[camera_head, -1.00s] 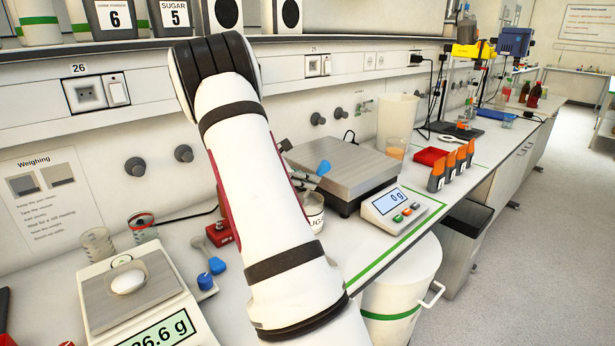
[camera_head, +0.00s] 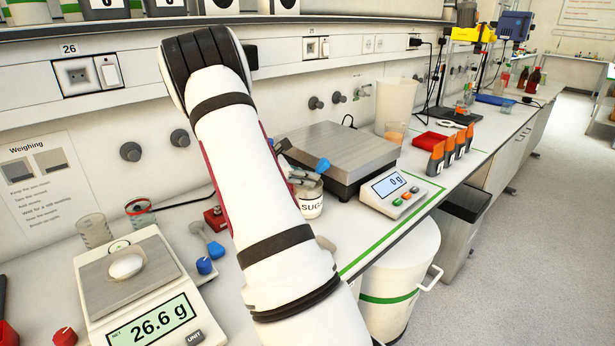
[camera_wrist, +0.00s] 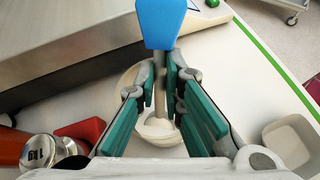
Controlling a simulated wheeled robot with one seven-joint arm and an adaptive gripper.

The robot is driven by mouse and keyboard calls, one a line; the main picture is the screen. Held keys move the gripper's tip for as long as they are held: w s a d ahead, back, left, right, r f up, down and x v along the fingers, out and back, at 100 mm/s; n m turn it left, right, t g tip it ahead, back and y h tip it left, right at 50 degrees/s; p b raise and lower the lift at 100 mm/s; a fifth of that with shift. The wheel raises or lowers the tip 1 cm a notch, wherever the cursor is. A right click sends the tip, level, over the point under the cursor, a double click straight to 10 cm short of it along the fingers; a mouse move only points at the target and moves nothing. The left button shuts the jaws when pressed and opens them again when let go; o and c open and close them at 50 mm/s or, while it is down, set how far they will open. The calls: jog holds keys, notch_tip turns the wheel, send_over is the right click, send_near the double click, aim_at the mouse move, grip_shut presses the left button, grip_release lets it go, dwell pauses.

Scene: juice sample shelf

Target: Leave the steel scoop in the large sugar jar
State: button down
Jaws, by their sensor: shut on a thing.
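The steel scoop has a blue handle (camera_head: 322,164), which also shows at the top of the wrist view (camera_wrist: 161,22). My gripper (camera_wrist: 166,85) is shut on its thin steel shaft, between teal-padded fingers. The scoop's bowl (camera_wrist: 158,127) is low, over or inside the mouth of the white sugar jar (camera_head: 311,206). The jar's label reads "SUG", partly hidden by my arm. In the wrist view, my fingers cover much of the jar's rim. I cannot tell whether the bowl touches the sugar.
A large steel-topped scale (camera_head: 340,150) stands close behind the jar, its display (camera_head: 396,190) reading 0 g. A smaller balance (camera_head: 130,285) at left reads 26.6 g with a white dish on it. Another blue-handled scoop (camera_head: 213,245) lies between. A white bin (camera_head: 400,270) stands below the bench edge.

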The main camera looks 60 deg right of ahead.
jog(key=c, duration=1.6)
grip_release()
jog(key=v, duration=1.2)
jog(key=w+a+r+p, duration=0.2)
jog(key=a+r, duration=0.1)
jog(key=r, duration=0.8)
jog(key=shift+w+a+r+p, duration=0.2)
jog(key=shift+a+r+p, duration=0.05)
jog(key=shift+p, duration=0.15)
jog(key=shift+a, duration=0.1)
